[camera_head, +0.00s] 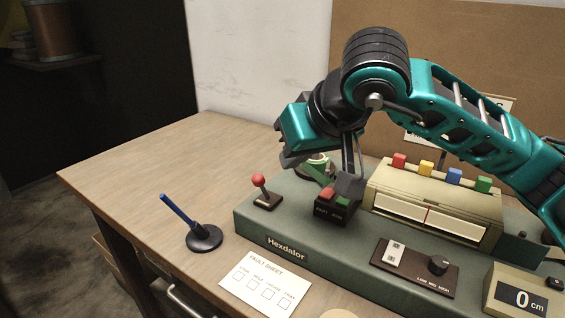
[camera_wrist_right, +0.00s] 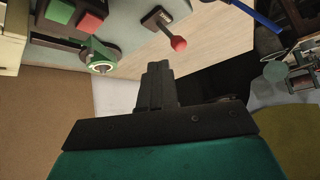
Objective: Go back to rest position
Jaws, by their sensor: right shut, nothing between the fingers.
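My right arm comes in from the right of the head view, and its gripper (camera_head: 290,158) hangs in the air above the left end of the green Hexdator machine (camera_head: 325,247). In the right wrist view the dark fingers (camera_wrist_right: 157,72) are together, with nothing between them. The gripper is apart from the red-knobbed lever (camera_head: 259,181) and from the green ring-shaped part (camera_head: 318,168), which my arm partly hides. The same lever knob (camera_wrist_right: 178,43) and green ring part (camera_wrist_right: 101,58) show in the wrist view. My left gripper is in neither view.
On the machine are a box with red and green buttons (camera_head: 333,202), a beige unit (camera_head: 436,194) with coloured tabs, a knob panel (camera_head: 415,266) and a "0 cm" display (camera_head: 521,300). A blue pen stands in a holder (camera_head: 204,238) beside a fault sheet (camera_head: 265,284). The table's back left is clear.

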